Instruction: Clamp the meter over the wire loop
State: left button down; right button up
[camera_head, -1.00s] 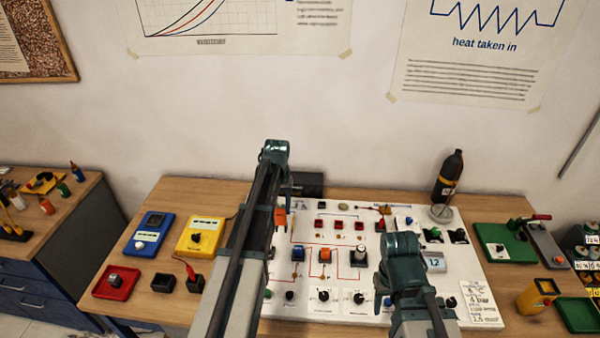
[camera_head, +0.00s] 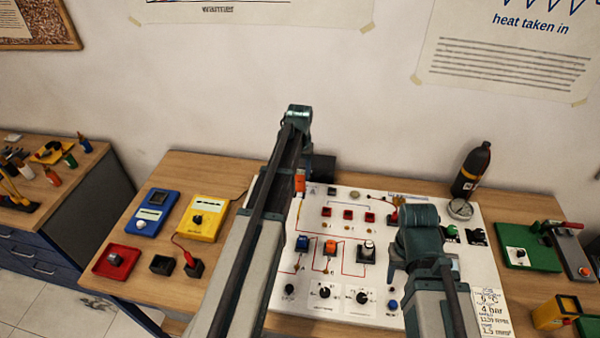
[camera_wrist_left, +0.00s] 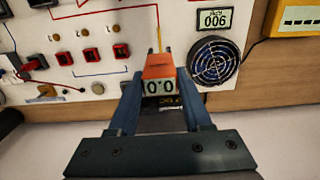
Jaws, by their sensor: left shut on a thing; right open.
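An orange clamp meter (camera_head: 299,183) shows beside the end of my left arm in the head view. In the left wrist view, the meter (camera_wrist_left: 158,70) reads 0.0 and sits between the fingers of my left gripper (camera_wrist_left: 158,88), which is shut on it. Its thin dark prongs point at the white board (camera_wrist_left: 100,15). I cannot make out the wire loop, or whether the prongs are around it or touching it. My right gripper (camera_head: 418,235) is over the right part of the board, open, with its fingertips mostly hidden.
The board (camera_head: 345,275) carries red, blue and orange blocks, knobs and printed lines. Yellow (camera_head: 205,218) and blue (camera_head: 155,212) instruments stand left; a dark bottle (camera_head: 472,170) stands back right.

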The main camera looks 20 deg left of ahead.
aim_at(299, 189)
pick_arm(q)
jog(key=shift+f+b, duration=4)
jog(key=shift+f, duration=0.05)
jog(key=shift+r, duration=0.1)
notch_tip(299, 189, up, 7)
jog(key=p, duration=0.7)
jog(key=shift+s, duration=0.1)
